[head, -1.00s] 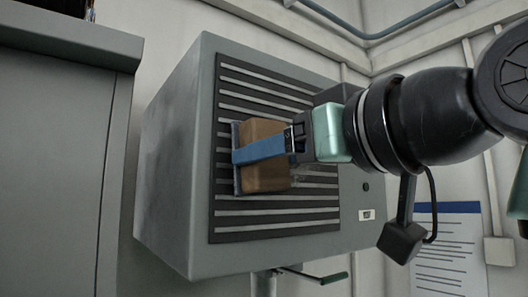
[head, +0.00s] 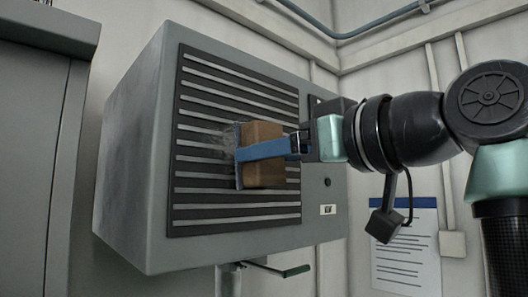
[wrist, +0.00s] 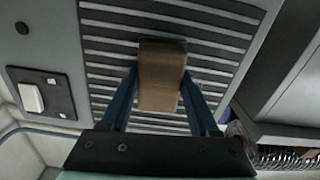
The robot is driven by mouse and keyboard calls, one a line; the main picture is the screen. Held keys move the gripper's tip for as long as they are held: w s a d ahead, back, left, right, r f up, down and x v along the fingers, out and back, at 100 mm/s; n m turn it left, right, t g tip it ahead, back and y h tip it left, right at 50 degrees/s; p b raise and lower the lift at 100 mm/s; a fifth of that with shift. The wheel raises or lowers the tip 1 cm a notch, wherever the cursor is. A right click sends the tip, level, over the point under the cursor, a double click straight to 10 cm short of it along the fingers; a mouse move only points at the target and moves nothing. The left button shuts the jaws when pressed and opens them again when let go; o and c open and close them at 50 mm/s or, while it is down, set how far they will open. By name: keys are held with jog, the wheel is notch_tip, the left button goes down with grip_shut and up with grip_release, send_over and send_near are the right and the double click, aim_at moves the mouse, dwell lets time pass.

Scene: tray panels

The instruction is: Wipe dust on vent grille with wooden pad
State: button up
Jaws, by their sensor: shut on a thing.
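The vent grille (head: 205,212) is a dark panel with light horizontal slats on the front of a grey box. My gripper (head: 262,150) is shut on the wooden pad (head: 263,172), a brown block with a grey-blue backing. The pad is held upright at the middle right of the grille, its backing at or very near the slats; I cannot tell if it touches. A pale dust smear (head: 208,140) shows on the slats left of the pad. In the wrist view the pad (wrist: 160,80) sits between two blue fingers, with the grille (wrist: 110,45) behind it.
A grey cabinet (head: 30,170) stands at the left, with a gap before the box (head: 125,160). A knob (head: 327,182) and a small label are on the box's right side. A handle (head: 290,271) sticks out below. A notice (head: 408,250) hangs on the wall.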

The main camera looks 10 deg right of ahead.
jog(key=shift+w+d, duration=0.75)
jog(key=shift+d, duration=0.25)
jog(key=shift+w+d, duration=0.75)
jog(key=shift+d, duration=0.25)
jog(key=shift+w+d, duration=0.75)
jog(key=shift+d, duration=0.25)
jog(key=s+a+b, duration=0.1)
jog(key=a+b, duration=0.1)
jog(key=s+a+b, duration=0.2)
jog(key=shift+s+a+f, duration=0.1)
jog(key=shift+s+a, duration=0.1)
jog(key=shift+a, duration=0.2)
jog(key=shift+s+a+b, duration=0.45)
jog(key=shift+s+a, duration=0.15)
jog(key=shift+a, duration=0.2)
jog(key=shift+s+a+b, duration=0.45)
jog(key=shift+s+a, duration=0.15)
jog(key=shift+a, duration=0.15)
jog(key=shift+s+a+b, duration=0.4)
jog(key=shift+s+a, duration=0.15)
jog(key=shift+a, duration=0.2)
jog(key=shift+a, duration=0.1)
